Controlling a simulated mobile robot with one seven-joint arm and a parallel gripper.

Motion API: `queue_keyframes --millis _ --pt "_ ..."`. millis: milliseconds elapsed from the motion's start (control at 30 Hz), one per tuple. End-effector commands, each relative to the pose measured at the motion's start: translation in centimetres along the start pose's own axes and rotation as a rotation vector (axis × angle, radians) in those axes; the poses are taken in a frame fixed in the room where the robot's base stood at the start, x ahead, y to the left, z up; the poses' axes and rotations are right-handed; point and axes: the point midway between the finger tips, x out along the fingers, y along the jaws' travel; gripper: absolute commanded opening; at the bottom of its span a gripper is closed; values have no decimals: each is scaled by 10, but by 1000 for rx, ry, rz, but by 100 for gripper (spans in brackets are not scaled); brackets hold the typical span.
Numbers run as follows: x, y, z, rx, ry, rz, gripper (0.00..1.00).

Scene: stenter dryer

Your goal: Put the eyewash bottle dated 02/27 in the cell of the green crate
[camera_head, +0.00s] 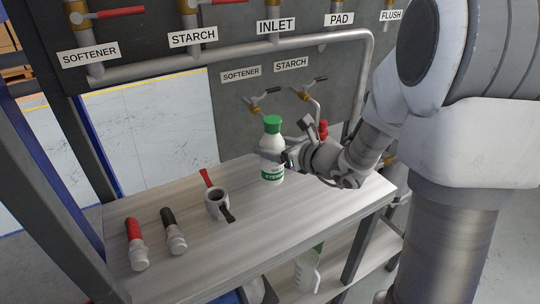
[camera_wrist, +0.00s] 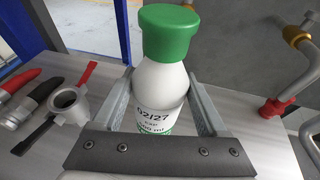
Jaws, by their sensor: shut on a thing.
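The eyewash bottle (camera_head: 272,143) is white with a green cap and a green label band. It stands upright over the wooden tabletop, its base at or very near the surface. In the wrist view the bottle (camera_wrist: 160,84) shows the date 02/27. My gripper (camera_head: 275,157) is shut on the bottle's body from the right. In the wrist view its two fingers (camera_wrist: 162,100) lie on either side of the bottle, below the shoulder. The bottle's lower part is hidden there by the gripper's dark bar. No green crate can be made out.
On the table (camera_head: 190,256) lie a red-handled fitting (camera_head: 136,243), a black-handled fitting (camera_head: 173,232) and a ring-shaped valve (camera_head: 216,204) with red and black handles. Pipes and taps (camera_head: 262,97) stand behind the bottle. A white container (camera_head: 308,270) is on the lower shelf.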

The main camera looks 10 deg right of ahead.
Motion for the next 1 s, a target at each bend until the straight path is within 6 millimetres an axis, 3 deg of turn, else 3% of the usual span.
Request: queue_keyframes --millis 133,400,800,833,933,1000 --pt "4 0 -5 -1 -2 0 0" --pt "14 0 -37 0 -3 0 0" --pt "16 -1 -42 -2 -4 0 0" --pt "15 0 -42 -1 0 0 81" --pt "15 0 -41 0 0 0 99" --pt "15 0 -41 0 0 0 100"
